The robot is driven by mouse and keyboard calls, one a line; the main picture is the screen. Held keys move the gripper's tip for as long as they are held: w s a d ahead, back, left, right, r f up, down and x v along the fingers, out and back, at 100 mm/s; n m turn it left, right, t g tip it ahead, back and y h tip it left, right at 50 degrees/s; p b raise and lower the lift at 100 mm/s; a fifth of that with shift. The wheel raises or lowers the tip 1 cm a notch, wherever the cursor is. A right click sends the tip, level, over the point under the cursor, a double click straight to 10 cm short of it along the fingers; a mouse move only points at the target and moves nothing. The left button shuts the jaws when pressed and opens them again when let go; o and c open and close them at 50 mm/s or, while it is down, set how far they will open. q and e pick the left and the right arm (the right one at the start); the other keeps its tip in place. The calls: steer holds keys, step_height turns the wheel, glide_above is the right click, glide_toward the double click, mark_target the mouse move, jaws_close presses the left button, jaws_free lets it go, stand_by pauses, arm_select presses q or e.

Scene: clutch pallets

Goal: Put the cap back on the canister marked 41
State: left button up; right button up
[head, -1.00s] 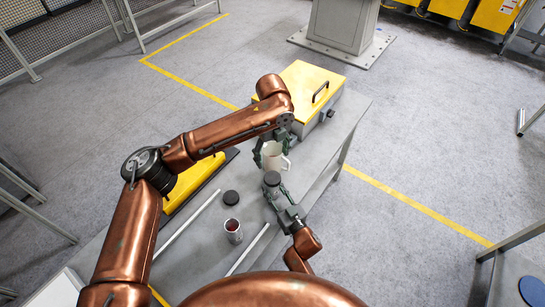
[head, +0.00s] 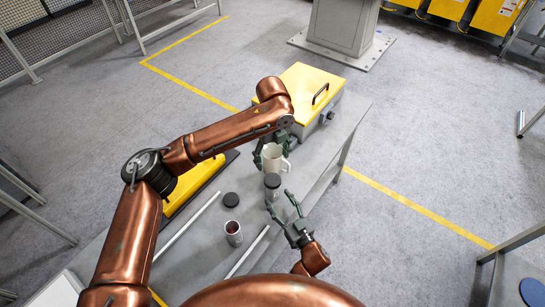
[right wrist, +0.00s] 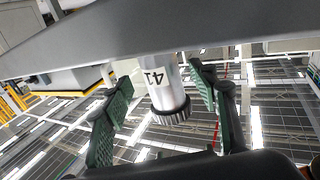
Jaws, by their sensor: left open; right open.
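The canister marked 41 (right wrist: 160,82) stands on the table with a dark ribbed cap (right wrist: 171,116) on its end. The right wrist view shows it upside down. In the head view this canister (head: 272,194) stands just in front of a white mug (head: 271,158), its dark cap (head: 272,181) on top. My right gripper (head: 281,203) is open and apart from the canister, its fingers pointing toward it; in the right wrist view the fingers (right wrist: 162,98) appear on either side of it. My left gripper (head: 267,150) is open by the mug, partly hidden by its own arm.
An open canister (head: 234,239) with dark red contents stands nearer me, and a loose dark cap (head: 231,199) lies beyond it. Metal bars (head: 190,227) lie on the table (head: 200,255). A yellow-lidded box (head: 302,87) stands at the far end.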

steer(key=v, duration=0.7)
steer(key=shift+r, duration=0.1)
